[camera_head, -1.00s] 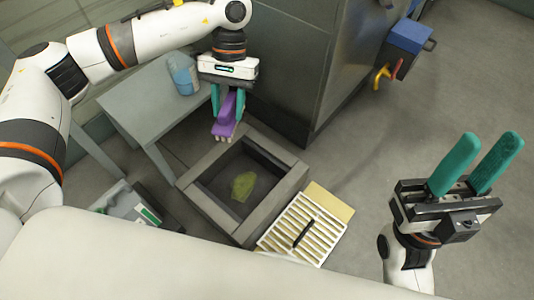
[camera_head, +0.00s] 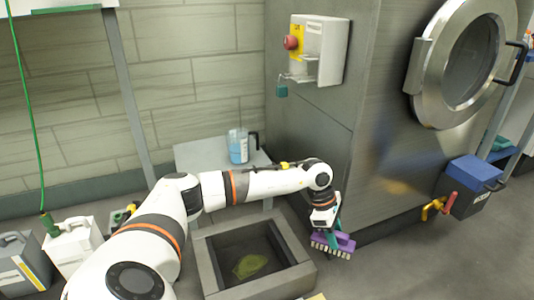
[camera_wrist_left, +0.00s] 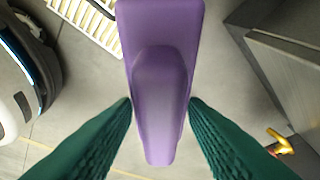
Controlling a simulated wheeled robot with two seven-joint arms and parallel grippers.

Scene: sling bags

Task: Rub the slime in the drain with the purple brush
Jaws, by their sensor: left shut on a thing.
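My left gripper (camera_head: 333,228) is shut on the purple brush (camera_head: 340,241), whose pale bristles point down. It holds the brush at the right of the drain (camera_head: 207,262), near the dark metal cabinet. In the left wrist view the purple brush (camera_wrist_left: 160,85) fills the middle between the two green fingers (camera_wrist_left: 160,125). The yellow-green slime (camera_head: 250,265) lies on the floor of the square drain pit, apart from the brush. My right gripper is outside the frames.
A slatted grate (camera_wrist_left: 90,22) shows in the left wrist view. A small table (camera_head: 200,155) with a blue-liquid jug (camera_head: 238,146) stands behind the drain. The metal cabinet (camera_head: 320,130) rises close behind the brush. A blue-topped box (camera_head: 472,185) with a yellow valve (camera_head: 433,208) is at the right.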

